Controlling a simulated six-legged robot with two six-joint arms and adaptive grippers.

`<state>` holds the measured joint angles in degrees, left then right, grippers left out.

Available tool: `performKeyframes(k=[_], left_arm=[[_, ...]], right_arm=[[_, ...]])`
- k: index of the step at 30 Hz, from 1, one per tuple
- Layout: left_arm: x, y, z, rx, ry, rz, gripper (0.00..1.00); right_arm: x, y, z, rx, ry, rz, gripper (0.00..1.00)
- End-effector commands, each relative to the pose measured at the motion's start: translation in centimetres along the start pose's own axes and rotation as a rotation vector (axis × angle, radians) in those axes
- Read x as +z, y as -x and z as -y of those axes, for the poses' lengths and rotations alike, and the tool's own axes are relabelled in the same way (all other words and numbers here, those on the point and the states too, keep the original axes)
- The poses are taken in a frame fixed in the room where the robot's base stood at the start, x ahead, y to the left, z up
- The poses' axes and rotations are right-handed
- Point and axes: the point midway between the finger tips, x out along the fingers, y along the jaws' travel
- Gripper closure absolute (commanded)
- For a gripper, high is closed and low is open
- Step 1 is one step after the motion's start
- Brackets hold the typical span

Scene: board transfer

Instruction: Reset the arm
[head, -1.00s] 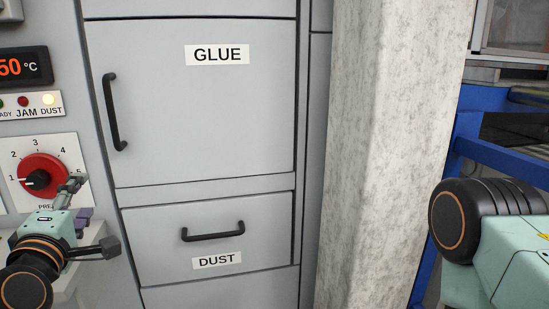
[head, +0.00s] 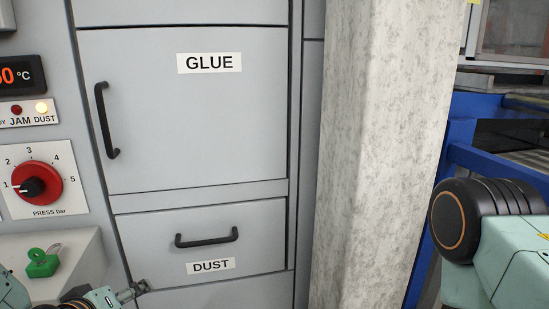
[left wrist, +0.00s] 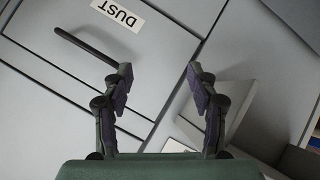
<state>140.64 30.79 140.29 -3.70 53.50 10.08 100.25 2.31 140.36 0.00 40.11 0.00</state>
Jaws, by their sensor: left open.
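My left arm comes in at the bottom left of the head view, with its gripper (head: 138,289) low in front of the panel below the dust drawer (head: 250,252). In the left wrist view the gripper (left wrist: 160,85) has its two fingers spread apart with nothing between them. The dust drawer's handle (left wrist: 85,48) and label show beyond the fingers, upside down. My right arm shows at the right edge of the head view; its gripper is out of view.
The glue door (head: 200,130) and the dust drawer are closed. A red press knob (head: 34,183) points near 1 on the left panel. A green key (head: 42,263) sits below it. A pale concrete pillar (head: 375,150) and a blue frame (head: 500,165) stand to the right.

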Motion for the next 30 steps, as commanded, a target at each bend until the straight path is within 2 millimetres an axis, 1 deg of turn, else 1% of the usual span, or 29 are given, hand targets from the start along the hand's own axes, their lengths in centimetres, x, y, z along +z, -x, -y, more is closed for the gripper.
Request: performKeyframes(k=[1, 2, 3, 5, 6, 8, 9, 12, 15, 18, 21, 29, 30], left_arm=[[2.8, 0.1, 1.2, -0.048, -0.081, 0.09, 0.41], [4.5, 0.3, 2.0, -0.075, -0.127, 0.143, 0.41], [6.8, 0.6, 3.2, -0.109, -0.187, 0.217, 0.41], [10.2, 1.4, 5.0, -0.156, -0.273, 0.329, 0.41], [12.4, 2.2, 6.3, -0.184, -0.324, 0.403, 0.41], [15.5, 3.6, 8.1, -0.223, -0.393, 0.509, 0.41], [17.4, 4.7, 9.3, -0.247, -0.431, 0.576, 0.41], [21.4, 7.5, 11.8, -0.294, -0.5, 0.714, 0.41], [24.3, 10.0, 13.6, -0.321, -0.547, 0.809, 0.41], [26.1, 11.8, 14.8, -0.336, -0.574, 0.872, 0.41], [27.0, 12.7, 15.4, -0.345, -0.579, 0.904, 0.41], [27.3, 12.9, 15.6, -0.348, -0.574, 0.909, 0.41], [27.3, 12.9, 15.6, -0.348, -0.574, 0.909, 0.45]], right_arm=[[0.0, 0.8, 0.0, 0.0, 0.0, 0.0, 0.6], [0.0, 1.0, 0.0, 0.0, 0.0, 0.0, 0.6], [0.0, 1.4, 0.0, 0.0, 0.0, 0.0, 0.6], [0.0, 1.9, 0.0, 0.0, 0.0, 0.0, 0.6], [0.0, 2.3, 0.0, 0.0, 0.0, 0.0, 0.6], [0.0, 2.9, 0.0, 0.0, 0.0, 0.0, 0.6], [0.0, 3.2, 0.0, 0.0, 0.0, 0.0, 0.6], [0.0, 4.1, 0.0, 0.0, 0.0, 0.0, 0.6], [0.0, 4.7, 0.0, 0.0, 0.0, 0.0, 0.6], [0.0, 5.1, 0.0, 0.0, 0.0, 0.0, 0.6], [0.0, 5.2, 0.0, 0.0, 0.0, 0.0, 0.6], [0.0, 5.1, 0.0, 0.0, 0.0, 0.0, 0.6], [0.0, 5.1, 0.0, 0.0, 0.0, 0.0, 0.6]])
